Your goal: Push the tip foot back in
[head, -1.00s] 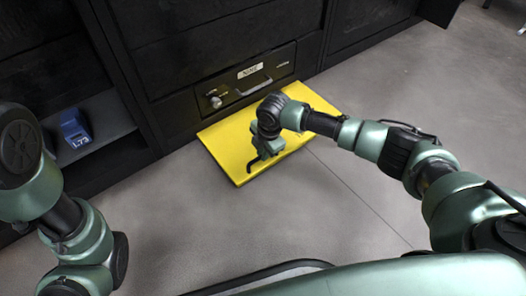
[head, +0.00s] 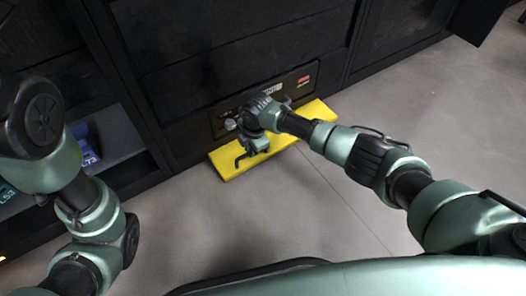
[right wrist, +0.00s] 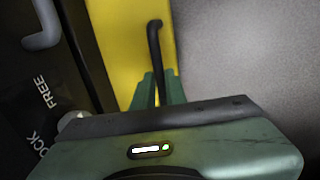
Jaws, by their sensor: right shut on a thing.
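The tip foot, a flat yellow plate (head: 226,167), lies low along the cabinet's front in the head view. A strip of it shows in front of the cabinet. It is also in the right wrist view (right wrist: 136,40). My right gripper (head: 252,148) is over the plate, close to the cabinet. It is shut on a black bent bar (right wrist: 154,45), which stands out between the green fingers. Whether the bar is fixed to the plate is hidden. My left arm shows at the left, but its gripper is outside the picture.
The dark cabinet's panel (head: 303,80) is just behind my right gripper, with a knob (head: 230,124) on it. Lettering "FREE" shows in the right wrist view. A blue labelled box (head: 84,146) sits on a low shelf. The grey floor in front is clear.

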